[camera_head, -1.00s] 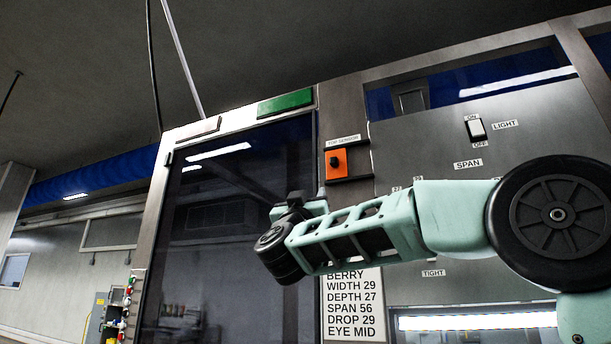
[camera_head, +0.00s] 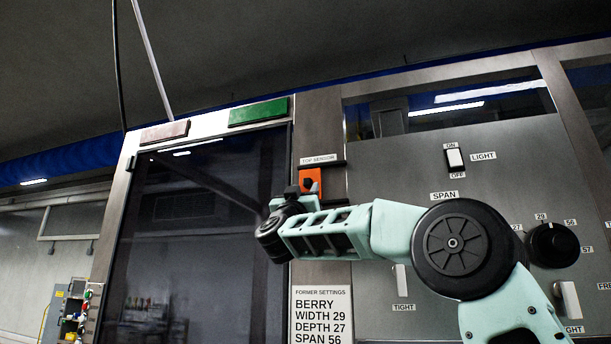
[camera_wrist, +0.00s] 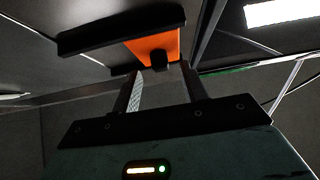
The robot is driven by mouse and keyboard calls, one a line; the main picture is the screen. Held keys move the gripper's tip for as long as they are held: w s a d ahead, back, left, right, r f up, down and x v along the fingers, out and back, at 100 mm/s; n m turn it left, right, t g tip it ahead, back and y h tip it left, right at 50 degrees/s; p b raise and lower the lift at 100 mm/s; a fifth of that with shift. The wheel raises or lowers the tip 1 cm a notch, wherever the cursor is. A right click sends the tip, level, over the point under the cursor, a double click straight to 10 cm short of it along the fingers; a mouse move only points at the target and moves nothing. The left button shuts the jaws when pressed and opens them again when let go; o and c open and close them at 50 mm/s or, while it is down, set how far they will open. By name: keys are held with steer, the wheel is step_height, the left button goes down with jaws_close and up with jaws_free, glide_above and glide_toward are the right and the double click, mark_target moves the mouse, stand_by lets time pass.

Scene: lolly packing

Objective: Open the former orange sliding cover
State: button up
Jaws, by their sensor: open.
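The orange sliding cover (camera_head: 313,179) sits on the metal post under the "TOP SENSOR" label, beside the dark glass door. Its lower left part is hidden by my gripper (camera_head: 291,196). In the wrist view the orange cover (camera_wrist: 150,44) shows ahead of my gripper (camera_wrist: 160,76), below a dark ledge. A small dark knob (camera_wrist: 159,61) stands on the cover, in line with the gap between the fingers. The fingers are spread apart with nothing held between them. I cannot tell whether a finger touches the knob.
The dark glass door (camera_head: 200,230) is left of the post. A green block (camera_head: 258,111) and a pinkish block (camera_head: 165,132) are above it. Right are a light switch (camera_head: 454,158) and a span dial (camera_head: 553,245). A settings sheet (camera_head: 320,315) hangs below my arm.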

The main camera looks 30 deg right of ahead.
steer(key=shift+p+x, duration=0.6)
steer(key=shift+x, duration=0.65)
steer(key=shift+c, duration=0.3)
jaws_close()
steer(key=s+d+b, duration=0.2)
steer(key=s+b, duration=0.1)
steer(key=s+d+b, duration=0.2)
steer(key=shift+f, duration=0.2)
steer(key=shift+s+d+r, duration=0.15)
steer(key=shift+s+d, duration=0.05)
steer(key=shift+s, duration=0.05)
steer(key=shift+o, duration=0.3)
jaws_free()
